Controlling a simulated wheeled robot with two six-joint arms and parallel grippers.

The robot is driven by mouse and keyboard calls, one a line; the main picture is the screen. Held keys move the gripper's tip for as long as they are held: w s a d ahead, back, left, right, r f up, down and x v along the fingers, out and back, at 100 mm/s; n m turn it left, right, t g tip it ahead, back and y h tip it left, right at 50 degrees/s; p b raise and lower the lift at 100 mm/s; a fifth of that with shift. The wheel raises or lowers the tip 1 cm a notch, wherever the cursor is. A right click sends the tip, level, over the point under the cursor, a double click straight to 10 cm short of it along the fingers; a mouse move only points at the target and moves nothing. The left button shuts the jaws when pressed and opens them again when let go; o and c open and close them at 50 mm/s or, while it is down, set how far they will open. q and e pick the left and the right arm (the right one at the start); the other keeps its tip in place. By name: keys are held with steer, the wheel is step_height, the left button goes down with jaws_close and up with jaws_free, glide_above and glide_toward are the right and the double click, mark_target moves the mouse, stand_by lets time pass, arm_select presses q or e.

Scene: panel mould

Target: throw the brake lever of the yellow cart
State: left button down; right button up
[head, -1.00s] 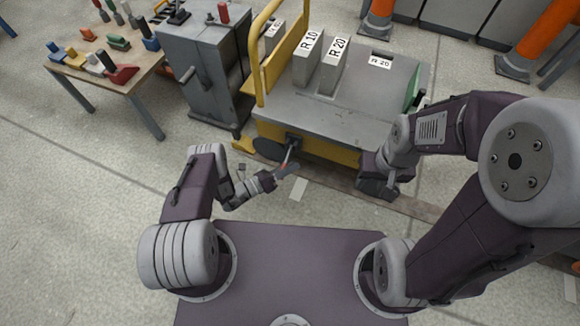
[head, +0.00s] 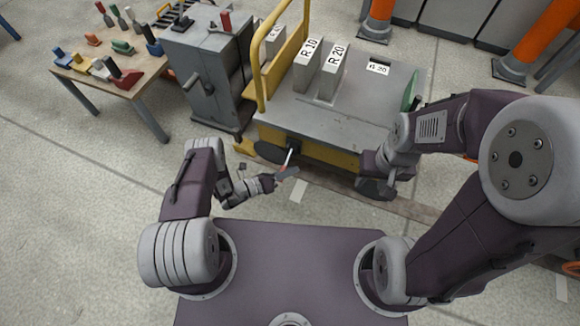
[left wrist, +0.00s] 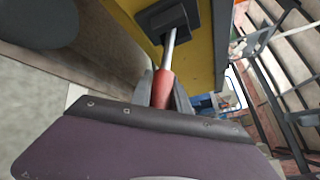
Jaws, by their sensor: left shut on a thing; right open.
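The yellow cart (head: 345,128) with a grey top stands in front of me. Its brake lever (head: 290,157) sticks out from a dark bracket on the cart's near side. In the left wrist view it is a metal rod with a red grip (left wrist: 163,89), coming out of the dark housing (left wrist: 167,18). My left gripper (head: 286,173) is shut on the red grip, with one finger on each side of it. My right gripper (head: 376,184) is by the cart's near right corner, empty as far as I can see. Its fingers are hard to make out.
Blocks marked R 10 (head: 308,66) and R 20 (head: 332,72) stand on the cart beside its yellow rail (head: 262,72). A grey cabinet (head: 208,85) and a wooden table (head: 125,88) with tools are at left. Orange posts (head: 379,20) stand behind. Floor at left is clear.

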arm_select(q)
step_height(320, 180, up, 6)
steer(key=n+g+y+p, duration=0.4)
steer(key=g+p, duration=0.2)
steer(key=p, duration=0.2)
steer(key=shift+s+r+g+p, duration=0.15)
steer(key=shift+r+g+p, duration=0.1)
steer(key=shift+g+p, duration=0.1)
steer(key=shift+a+r, duration=0.1)
steer(key=c, duration=1.3)
jaws_free()
steer(key=shift+o, duration=0.2)
steer(key=p+v, duration=0.4)
steer(key=v, duration=0.5)
